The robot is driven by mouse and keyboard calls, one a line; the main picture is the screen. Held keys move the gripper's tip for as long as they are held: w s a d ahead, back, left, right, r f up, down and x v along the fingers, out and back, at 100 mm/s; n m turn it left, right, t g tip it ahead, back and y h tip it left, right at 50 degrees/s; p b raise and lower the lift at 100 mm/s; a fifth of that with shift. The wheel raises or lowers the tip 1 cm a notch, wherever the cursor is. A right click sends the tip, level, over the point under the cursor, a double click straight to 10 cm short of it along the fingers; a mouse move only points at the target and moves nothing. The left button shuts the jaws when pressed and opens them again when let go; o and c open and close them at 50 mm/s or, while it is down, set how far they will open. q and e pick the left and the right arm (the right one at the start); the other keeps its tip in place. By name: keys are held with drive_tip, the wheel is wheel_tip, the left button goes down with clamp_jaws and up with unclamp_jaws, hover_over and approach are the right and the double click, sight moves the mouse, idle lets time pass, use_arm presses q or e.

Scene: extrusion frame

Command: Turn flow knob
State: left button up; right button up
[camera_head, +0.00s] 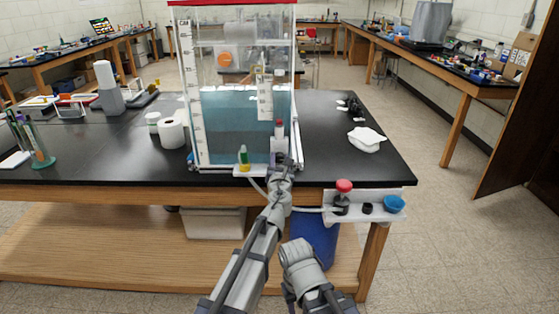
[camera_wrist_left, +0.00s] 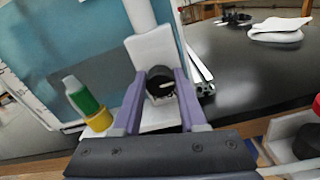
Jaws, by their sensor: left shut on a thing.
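The flow knob (camera_wrist_left: 160,83) is black with a white mark and sits low on a white block in the left wrist view. My left gripper (camera_wrist_left: 160,74) has its purple fingers on both sides of the knob, shut on it. In the head view my left gripper (camera_head: 281,166) is at the front of the tank's base and hides the knob. A white upright tube (camera_head: 280,132) with a red top stands just above it. My right gripper is out of view; only part of that arm shows at the bottom.
A water tank (camera_head: 235,125) with a red rim stands behind the gripper. A green-and-yellow fitting (camera_wrist_left: 86,104) is left of the knob.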

use_arm(q)
clamp_jaws()
